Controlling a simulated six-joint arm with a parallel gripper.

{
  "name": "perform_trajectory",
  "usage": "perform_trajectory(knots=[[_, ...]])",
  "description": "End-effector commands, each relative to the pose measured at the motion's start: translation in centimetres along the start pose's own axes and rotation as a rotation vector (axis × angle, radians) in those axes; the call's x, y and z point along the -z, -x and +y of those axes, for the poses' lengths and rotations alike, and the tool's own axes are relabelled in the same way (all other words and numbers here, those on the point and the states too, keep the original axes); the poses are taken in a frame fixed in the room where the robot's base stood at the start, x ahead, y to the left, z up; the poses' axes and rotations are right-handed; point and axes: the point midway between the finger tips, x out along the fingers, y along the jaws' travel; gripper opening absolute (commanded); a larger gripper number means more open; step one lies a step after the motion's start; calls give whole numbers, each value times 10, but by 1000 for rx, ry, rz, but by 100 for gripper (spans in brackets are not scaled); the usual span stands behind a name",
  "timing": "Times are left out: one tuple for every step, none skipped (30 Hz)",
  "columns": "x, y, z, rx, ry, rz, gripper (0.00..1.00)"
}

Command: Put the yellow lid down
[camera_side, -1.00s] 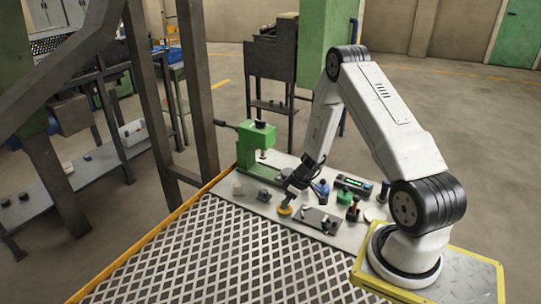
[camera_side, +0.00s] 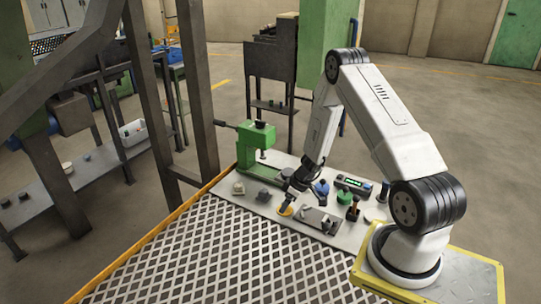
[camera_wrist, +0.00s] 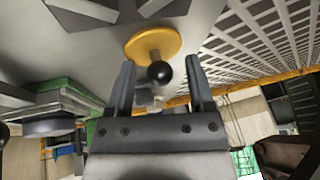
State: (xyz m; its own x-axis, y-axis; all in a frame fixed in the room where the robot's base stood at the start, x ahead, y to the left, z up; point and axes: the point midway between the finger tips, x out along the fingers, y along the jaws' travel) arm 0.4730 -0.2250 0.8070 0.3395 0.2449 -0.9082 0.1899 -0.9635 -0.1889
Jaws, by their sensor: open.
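The yellow lid (camera_side: 286,211) is a round disc with a black ball knob on a short stem. It lies on the light grey bench top near its front edge. In the wrist view the lid (camera_wrist: 146,46) shows flat on the surface, with its knob (camera_wrist: 160,74) toward me. My gripper (camera_side: 287,203) is low, right at the lid. In the wrist view my gripper (camera_wrist: 160,62) is open, one finger on each side of the knob, with visible gaps to both.
A green press (camera_side: 256,148) stands at the back left of the bench. A blue piece (camera_side: 321,188), a green piece (camera_side: 344,197) and a box with a lit display (camera_side: 353,183) are to the right. A dark plate (camera_side: 318,222) lies close right of the lid. Metal grating (camera_side: 220,255) fills the foreground.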

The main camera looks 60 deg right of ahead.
Motion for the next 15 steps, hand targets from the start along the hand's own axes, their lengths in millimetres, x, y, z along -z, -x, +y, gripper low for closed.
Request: perform_trajectory(knots=[[0,1,0,0,0,0,68],[1,1,0,0,1,0,68],[1,2,-1,0,1,0,68],[1,3,-1,0,1,0,68],[1,5,-1,0,1,0,68],[1,7,0,0,1,0,68],[1,9,0,0,0,1,68],[2,12,0,-1,0,2,68],[2,15,0,-1,0,2,68],[2,18,0,-1,1,1,68],[2,21,0,-1,1,1,68],[2,25,0,-2,1,2,68],[2,29,0,-2,0,1,68],[1,32,0,-2,0,1,68],[2,38,0,-3,0,2,68]])
